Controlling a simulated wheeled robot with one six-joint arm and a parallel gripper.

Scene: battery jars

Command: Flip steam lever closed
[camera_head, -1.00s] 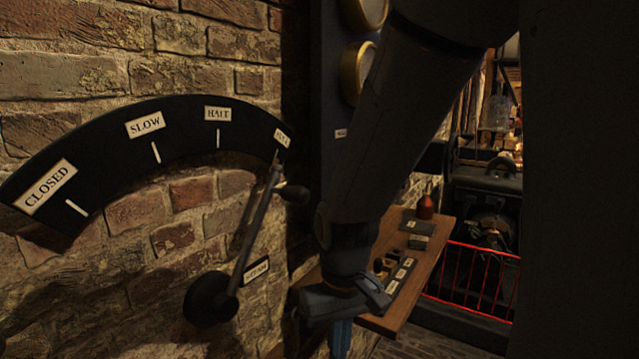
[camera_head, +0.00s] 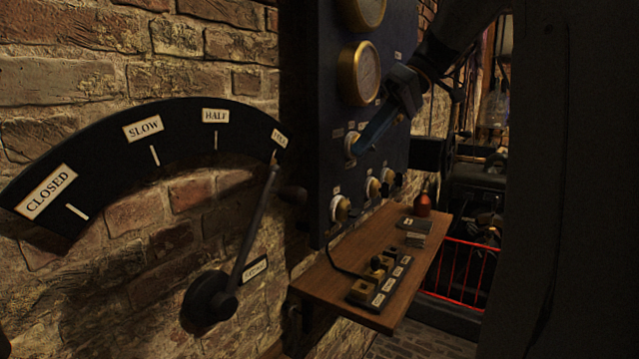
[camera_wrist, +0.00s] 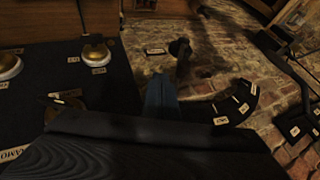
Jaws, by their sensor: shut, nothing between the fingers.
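The steam lever (camera_head: 254,225) is a dark rod on a round black pivot (camera_head: 210,300) on the brick wall. The black arc plate (camera_head: 185,120) carries the labels CLOSED, SLOW, HALF and FULL from left to right. My gripper (camera_head: 362,143) is shut and empty, up and right of the lever in front of the dark panel, apart from the lever. Its blue fingers (camera_wrist: 160,92) show in the wrist view, with the arc plate (camera_wrist: 238,108) to their right.
The dark panel (camera_head: 310,120) with brass gauges (camera_head: 360,73) and several round knobs (camera_head: 341,208) stands right of the lever. A red railing (camera_head: 465,270) is beyond.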

